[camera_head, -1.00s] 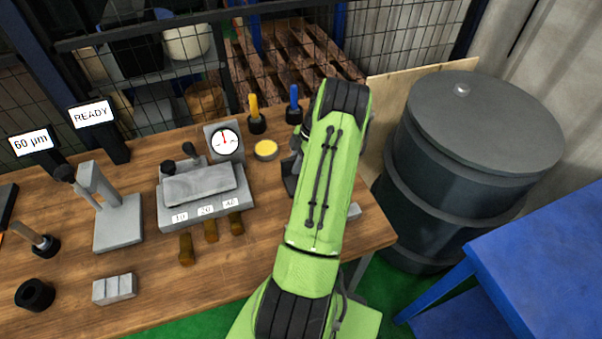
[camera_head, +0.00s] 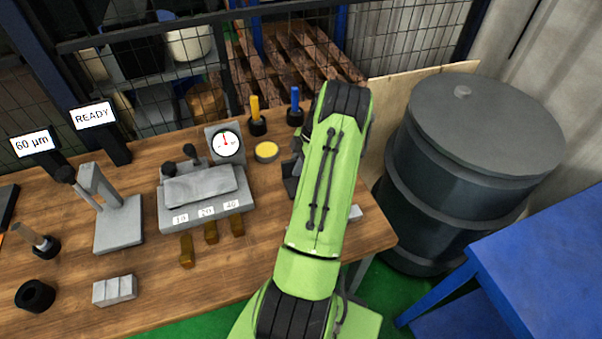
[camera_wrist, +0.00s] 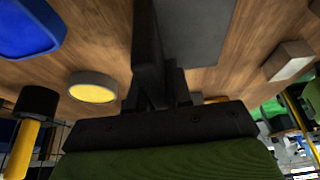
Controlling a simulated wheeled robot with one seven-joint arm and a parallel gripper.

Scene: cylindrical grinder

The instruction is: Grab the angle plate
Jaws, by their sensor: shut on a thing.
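The angle plate (camera_head: 291,186) is a dark grey L-shaped piece on the right part of the wooden bench, partly hidden by my green arm in the head view. In the wrist view the angle plate (camera_wrist: 198,32) shows a broad flat face and a narrow upright wall running down to the jaws. My gripper (camera_wrist: 160,92) is shut on that wall. In the head view my gripper is mostly hidden behind my arm. I cannot tell whether the plate touches the bench.
A yellow-topped round tin (camera_head: 266,151) stands left of the plate. Yellow-handled (camera_head: 256,116) and blue-handled (camera_head: 295,106) tools stand behind it. A small grey block (camera_head: 354,213) lies right of my arm. A dial gauge (camera_head: 225,143) is further left. A dark drum (camera_head: 470,170) stands off the bench's right side.

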